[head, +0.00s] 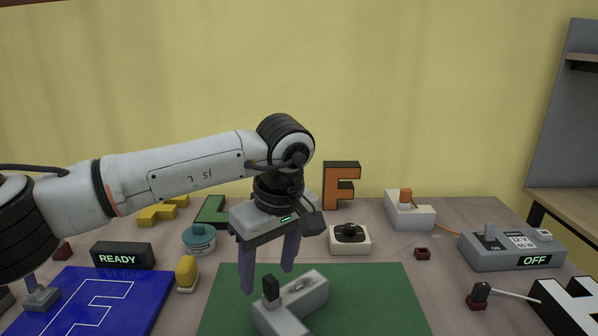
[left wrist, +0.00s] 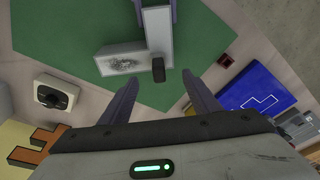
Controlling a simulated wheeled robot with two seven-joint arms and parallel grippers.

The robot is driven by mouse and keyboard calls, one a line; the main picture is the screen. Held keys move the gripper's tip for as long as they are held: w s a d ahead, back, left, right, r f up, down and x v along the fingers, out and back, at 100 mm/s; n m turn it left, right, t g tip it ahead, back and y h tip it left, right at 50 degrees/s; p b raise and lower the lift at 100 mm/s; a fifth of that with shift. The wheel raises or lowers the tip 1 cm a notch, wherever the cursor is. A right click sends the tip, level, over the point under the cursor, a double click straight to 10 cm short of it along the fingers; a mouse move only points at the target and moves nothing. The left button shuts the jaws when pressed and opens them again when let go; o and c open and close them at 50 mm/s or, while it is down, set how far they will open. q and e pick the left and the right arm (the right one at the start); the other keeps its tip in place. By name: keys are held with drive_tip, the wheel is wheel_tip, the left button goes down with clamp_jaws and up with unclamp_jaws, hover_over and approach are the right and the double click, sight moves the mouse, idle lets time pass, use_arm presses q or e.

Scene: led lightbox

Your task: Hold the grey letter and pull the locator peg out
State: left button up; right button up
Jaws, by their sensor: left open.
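The grey letter (head: 312,291) lies on the green mat (head: 385,295); its near end runs out of the bottom of the head view. The black locator peg (head: 271,289) stands upright at the letter's corner. It also shows in the left wrist view (left wrist: 158,69). My left gripper (head: 267,279) is open, pointing down above and just beyond the peg, with nothing between its fingers. In the left wrist view, two purple-grey fingers (left wrist: 156,8), seemingly my right gripper's, flank the letter's bar at the top edge. Whether they touch it is unclear.
A blue board (head: 95,305) lies left, with a READY box (head: 123,255) behind it. A yellow-topped object (head: 187,273) stands by the mat's left edge. A white box with a black knob (head: 349,238) is behind the mat. A grey OFF switch box (head: 510,249) is right.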

sight(271, 279)
use_arm(q)
drive_tip(key=shift+m+g+h, duration=0.3)
drive_tip(key=shift+g+h, duration=0.5)
drive_tip(key=r, duration=0.7)
drive_tip(key=shift+s+d, duration=0.15)
drive_tip(key=shift+s, duration=0.05)
drive_tip(key=shift+c, duration=1.4)
drive_tip(key=shift+f, duration=0.1)
drive_tip(key=shift+f, duration=4.5)
clamp_jaws()
drive_tip(key=shift+r, duration=0.1)
drive_tip(key=shift+r, duration=2.95)
